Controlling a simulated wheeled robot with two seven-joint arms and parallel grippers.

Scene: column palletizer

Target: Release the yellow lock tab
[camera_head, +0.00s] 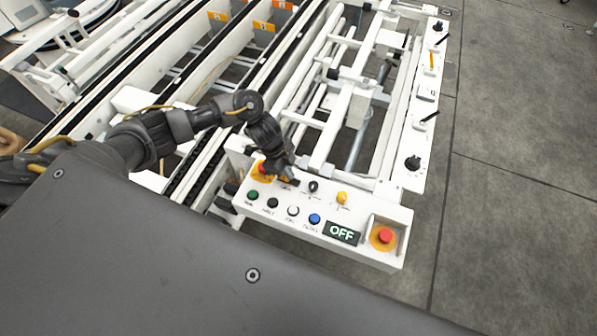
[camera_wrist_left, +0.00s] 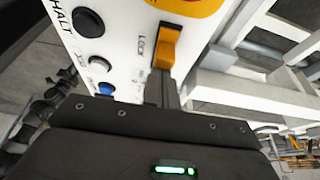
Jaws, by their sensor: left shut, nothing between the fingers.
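The yellow lock tab (camera_wrist_left: 167,46) stands on the white control panel (camera_wrist_left: 122,32) in the left wrist view, beside the printed word LOCK. My left gripper (camera_wrist_left: 165,88) is shut and empty, its fingertips at the lower end of the tab. I cannot tell whether they touch it. In the head view my left gripper (camera_head: 288,178) reaches down to the upper left part of the panel (camera_head: 280,232) and mostly hides the tab. My right gripper is not in view.
Close by are a red stop button (camera_head: 263,168), a black knob (camera_head: 313,186) and a yellow knob (camera_head: 342,198). Along the front are green, black, white and blue buttons (camera_head: 314,219), an OFF display (camera_head: 342,233) and another red stop button (camera_head: 385,236). White conveyor frames lie behind.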

